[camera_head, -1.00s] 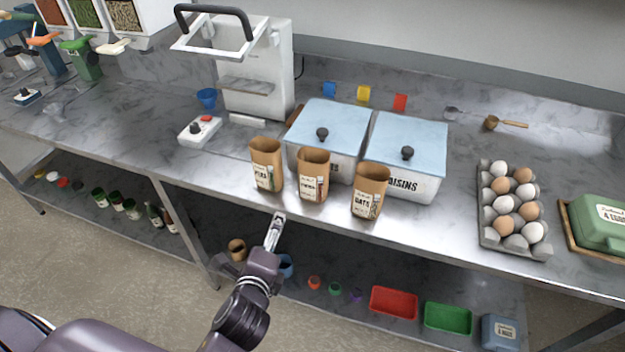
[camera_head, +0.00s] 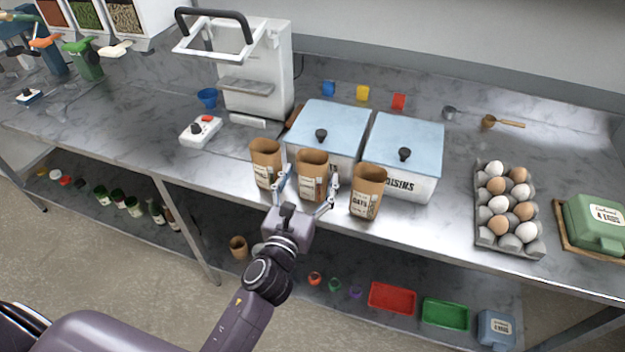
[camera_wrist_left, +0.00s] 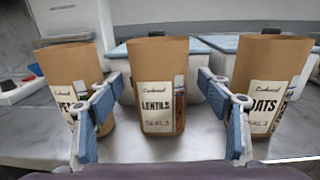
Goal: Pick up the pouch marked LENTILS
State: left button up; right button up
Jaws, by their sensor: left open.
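The LENTILS pouch (camera_head: 312,172) is an open-topped brown paper pouch, upright at the counter's front edge, the middle of three. In the left wrist view the LENTILS pouch (camera_wrist_left: 157,85) shows its label facing me. My left gripper (camera_head: 306,196) is open, in front of this pouch, with its fingers to either side. In the left wrist view my left gripper (camera_wrist_left: 160,120) has a finger to each side of the pouch, and gaps show between fingers and pouch. My right gripper is not in view.
One pouch (camera_head: 265,160) stands to the left, its label partly hidden by a finger. The OATS pouch (camera_head: 367,190) stands to the right. Two blue-lidded bins (camera_head: 405,145) stand behind. An egg tray (camera_head: 482,215) is farther right. The sealer-like machine (camera_head: 255,80) is behind left.

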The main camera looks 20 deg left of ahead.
pick_arm(q)
jog(key=shift+w, duration=1.2)
jog(key=c, duration=1.2)
jog(key=shift+c, duration=1.2)
jog(key=shift+r, duration=0.1)
